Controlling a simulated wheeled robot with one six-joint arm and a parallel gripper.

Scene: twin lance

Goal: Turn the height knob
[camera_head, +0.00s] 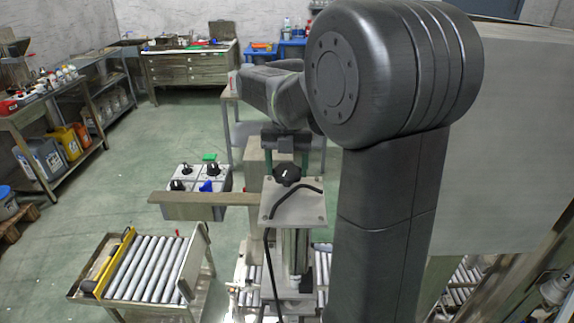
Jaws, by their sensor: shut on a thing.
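A round black knob (287,174) with a white pointer mark sits on top of a grey metal plate (310,212) at the head of an upright post, near the middle of the view. My gripper (287,166) reaches over from behind, with one green-edged finger on each side of the knob. It is shut on the knob; the exact contact is partly hidden behind the knob. My dark arm fills the right of the view.
A grey control box (194,207) with several black knobs and a blue one stands left of the post, behind a flat horizontal bar (200,198). A roller conveyor (145,266) lies at lower left. A black cable (267,262) hangs from the plate. Green floor is open at left.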

